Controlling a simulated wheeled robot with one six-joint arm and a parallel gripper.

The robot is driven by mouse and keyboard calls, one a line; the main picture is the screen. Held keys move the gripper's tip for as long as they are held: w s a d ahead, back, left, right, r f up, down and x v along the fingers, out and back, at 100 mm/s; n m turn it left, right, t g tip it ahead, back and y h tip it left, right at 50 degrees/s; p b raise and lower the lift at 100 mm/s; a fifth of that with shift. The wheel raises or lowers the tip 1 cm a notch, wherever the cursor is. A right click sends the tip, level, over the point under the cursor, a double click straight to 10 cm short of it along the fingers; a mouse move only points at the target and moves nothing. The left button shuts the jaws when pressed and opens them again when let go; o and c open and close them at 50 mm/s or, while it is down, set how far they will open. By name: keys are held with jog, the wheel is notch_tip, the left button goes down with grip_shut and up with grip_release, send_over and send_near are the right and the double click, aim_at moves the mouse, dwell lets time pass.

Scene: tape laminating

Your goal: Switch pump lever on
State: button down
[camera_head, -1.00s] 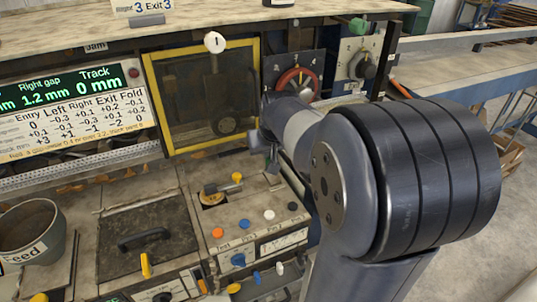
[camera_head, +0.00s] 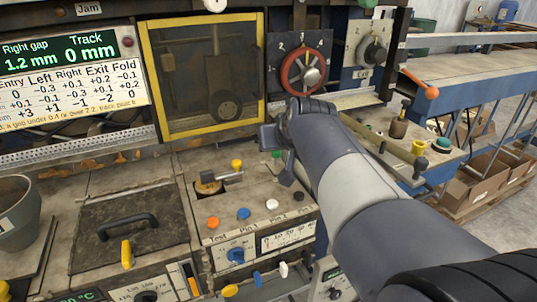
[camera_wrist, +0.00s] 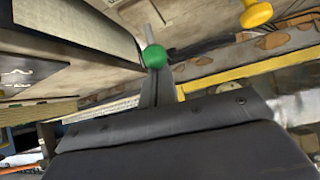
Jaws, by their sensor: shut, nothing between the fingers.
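I cannot read any label that marks the pump lever. A small lever with a green ball knob (camera_head: 277,154) stands at the back of the control panel, beside my gripper (camera_head: 286,178). In the wrist view the green ball (camera_wrist: 153,56) is on a thin stem, right by the tips of my gripper (camera_wrist: 155,75). My gripper is shut with nothing held. Whether it touches the green ball I cannot tell. A lever with a yellow knob (camera_head: 237,164) stands left of my gripper; a yellow knob also shows in the wrist view (camera_wrist: 257,13).
Coloured buttons, such as a blue one (camera_head: 243,213), cover the panel in front of my gripper. A yellow-framed window (camera_head: 142,62) and a red handwheel (camera_head: 304,71) stand behind. An orange-tipped lever (camera_head: 431,92) and a side ledge with knobs are at the right.

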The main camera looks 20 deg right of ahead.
jog(key=shift+s+f+t+b, duration=0.25)
jog(key=shift+s+t+b, duration=0.25)
jog(key=shift+b, duration=1.35)
jog(key=shift+s+f+t+b, duration=0.25)
jog(key=shift+t+b, duration=0.45)
jog(key=shift+b, duration=1.15)
jog(key=shift+s+r+b, duration=0.15)
jog(key=shift+b, duration=0.45)
jog(key=shift+s+r+t+b, duration=0.1)
jog(key=shift+r+t+b, duration=0.05)
jog(key=shift+t+b, duration=0.2)
jog(key=shift+r, duration=0.1)
